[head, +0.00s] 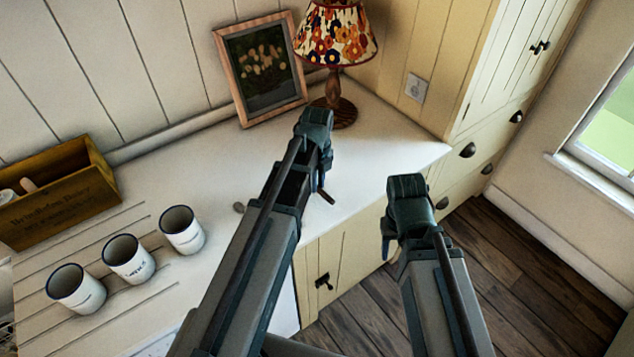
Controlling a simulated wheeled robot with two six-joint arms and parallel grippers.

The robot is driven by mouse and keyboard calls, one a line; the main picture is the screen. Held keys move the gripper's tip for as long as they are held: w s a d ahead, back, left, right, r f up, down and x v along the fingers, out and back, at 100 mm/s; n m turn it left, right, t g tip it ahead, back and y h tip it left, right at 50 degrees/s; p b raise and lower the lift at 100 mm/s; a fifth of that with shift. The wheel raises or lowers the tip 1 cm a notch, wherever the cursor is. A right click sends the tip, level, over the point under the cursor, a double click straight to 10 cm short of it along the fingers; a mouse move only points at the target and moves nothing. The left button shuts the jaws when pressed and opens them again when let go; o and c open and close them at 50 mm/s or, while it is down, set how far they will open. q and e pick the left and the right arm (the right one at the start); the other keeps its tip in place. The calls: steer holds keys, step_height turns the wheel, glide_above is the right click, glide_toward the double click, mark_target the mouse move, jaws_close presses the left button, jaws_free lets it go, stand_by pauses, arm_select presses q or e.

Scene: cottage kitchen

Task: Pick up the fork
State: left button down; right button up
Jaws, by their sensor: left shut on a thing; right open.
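My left gripper (321,180) is over the white counter, in front of the lamp. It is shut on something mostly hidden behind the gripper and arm. A thin dark reddish-brown piece (327,197) shows at its lower right; I cannot tell whether it is part of the fork. A small grey rounded end (239,207) shows on the counter just left of my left arm, the rest of it hidden; I cannot tell what it belongs to. No fork is clearly visible. My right gripper (388,240) is open, in front of the counter's edge; its fingers are partly hidden.
Three white mugs (128,259) stand in a row on the left of the counter (400,140). A wooden box (60,200) is behind them. A picture frame (262,70) and a lamp (336,45) stand at the back. The counter's right end is clear.

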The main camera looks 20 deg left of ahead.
arm_select(q)
step_height(320, 180, up, 7)
steer(key=p, duration=0.6)
arm_select(e)
step_height(320, 180, up, 7)
arm_select(q)
step_height(320, 180, down, 5)
steer(key=b, duration=0.4)
steer(key=shift+r+b, duration=0.15)
steer(key=shift+b, duration=0.25)
steer(key=shift+r, duration=0.15)
arm_select(e)
step_height(320, 180, down, 4)
steer(key=shift+f, duration=0.15)
arm_select(q)
steer(key=shift+d, duration=0.1)
arm_select(e)
steer(key=shift+d, duration=0.15)
